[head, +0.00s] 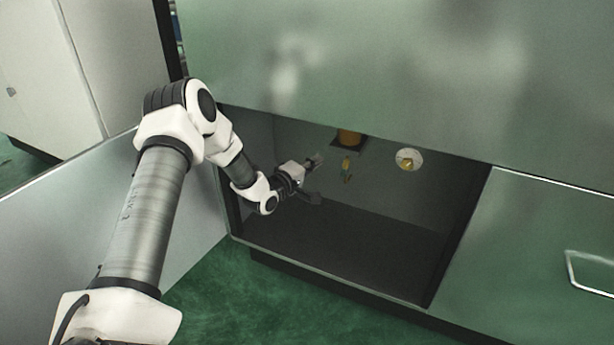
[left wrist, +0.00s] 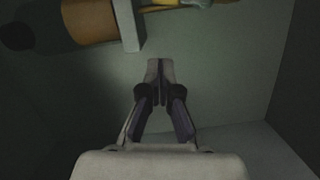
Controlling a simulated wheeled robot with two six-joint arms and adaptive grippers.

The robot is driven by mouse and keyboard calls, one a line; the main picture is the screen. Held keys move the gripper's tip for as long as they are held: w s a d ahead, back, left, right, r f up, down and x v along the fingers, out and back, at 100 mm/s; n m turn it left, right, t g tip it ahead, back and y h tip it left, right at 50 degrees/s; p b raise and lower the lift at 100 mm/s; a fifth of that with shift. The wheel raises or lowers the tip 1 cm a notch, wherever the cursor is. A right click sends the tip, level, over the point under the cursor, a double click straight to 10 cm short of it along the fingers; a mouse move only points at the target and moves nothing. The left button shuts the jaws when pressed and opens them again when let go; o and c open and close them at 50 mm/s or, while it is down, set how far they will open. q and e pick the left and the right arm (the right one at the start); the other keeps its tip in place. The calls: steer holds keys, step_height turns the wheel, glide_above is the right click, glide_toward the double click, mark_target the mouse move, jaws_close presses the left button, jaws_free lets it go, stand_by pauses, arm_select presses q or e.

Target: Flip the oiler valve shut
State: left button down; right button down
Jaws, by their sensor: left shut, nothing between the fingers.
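The oiler is inside the open cabinet compartment. Its amber reservoir (head: 349,138) is on the back wall in the head view, with a small brass-yellow valve (head: 347,167) below it. My left gripper (head: 316,160) is inside the compartment, left of the valve and apart from it. In the left wrist view the gripper (left wrist: 160,66) has its fingertips together with nothing between them. An amber cylinder (left wrist: 88,20) shows at upper left there, beside a pale block (left wrist: 128,25). A yellow part (left wrist: 165,3) is cut off by the top edge. The valve lever's position is too small to tell. My right gripper is out of view.
A round dial (head: 409,158) is on the back wall to the right of the oiler. The compartment's dark floor (head: 350,245) is clear. The green cabinet front (head: 400,70) overhangs the opening, and an open door panel (head: 200,235) stands at left.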

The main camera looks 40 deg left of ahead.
mark_target(346, 168)
arm_select(q)
steer(key=w+d+b, duration=0.1)
steer(key=w+d, duration=0.1)
steer(key=w+d+f+b, duration=0.1)
steer(key=w+b, duration=0.1)
steer(key=shift+d, duration=0.4)
steer(key=shift+r, duration=0.1)
steer(key=shift+w+d+m+p, duration=0.1)
steer(key=shift+d+m+p, duration=0.05)
steer(key=shift+m+p, duration=0.2)
